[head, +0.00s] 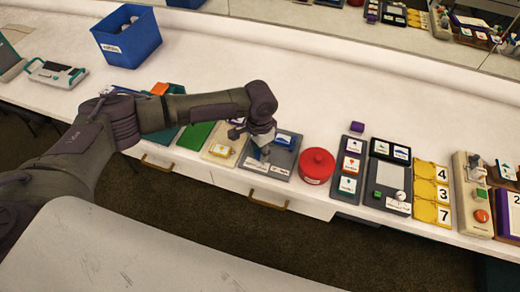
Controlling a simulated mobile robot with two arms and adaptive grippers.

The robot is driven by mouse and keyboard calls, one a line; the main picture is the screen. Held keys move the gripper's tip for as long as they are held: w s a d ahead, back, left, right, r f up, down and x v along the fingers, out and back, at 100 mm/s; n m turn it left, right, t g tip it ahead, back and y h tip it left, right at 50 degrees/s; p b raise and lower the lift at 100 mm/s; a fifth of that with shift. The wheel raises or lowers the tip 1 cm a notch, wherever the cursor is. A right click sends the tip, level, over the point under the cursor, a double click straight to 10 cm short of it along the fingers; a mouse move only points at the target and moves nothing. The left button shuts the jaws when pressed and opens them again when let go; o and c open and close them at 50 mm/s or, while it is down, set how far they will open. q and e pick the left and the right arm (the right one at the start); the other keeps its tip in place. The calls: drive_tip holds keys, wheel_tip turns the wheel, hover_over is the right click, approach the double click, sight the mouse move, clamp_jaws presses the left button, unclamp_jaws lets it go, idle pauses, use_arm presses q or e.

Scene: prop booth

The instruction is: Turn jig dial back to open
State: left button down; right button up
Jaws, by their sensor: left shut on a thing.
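A grey jig board (278,171) lies near the front edge of the counter, with a blue piece (284,139) at its back and white label strips along its front. My left arm reaches in from the left, and my left gripper (263,150) points down over the left part of this board. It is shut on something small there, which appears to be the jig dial. The fingers and wrist hide the dial, so its pointer and setting cannot be read. My right gripper is not in view.
A red round lidded container (317,164) stands just right of the jig. A cream board (222,147) and a green board (196,134) lie left of it. Yellow number cards (431,194) lie further right. A blue bin (127,36) stands at the back left. The counter behind the jig is clear.

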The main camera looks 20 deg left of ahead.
use_arm(q)
drive_tip(key=m+p, duration=0.2)
drive_tip(key=m, duration=0.1)
drive_tip(key=shift+r+m, duration=0.15)
drive_tip(key=shift+m, duration=0.15)
drive_tip(key=m+p, duration=0.2)
drive_tip(key=m, duration=0.2)
drive_tip(key=shift+m, duration=0.3)
drive_tip(key=m, duration=0.5)
drive_tip(key=shift+p, duration=0.4)
drive_tip(key=m, duration=0.6)
drive_tip(key=c, duration=0.8)
unclamp_jaws()
wheel_tip(320, 180, up, 12)
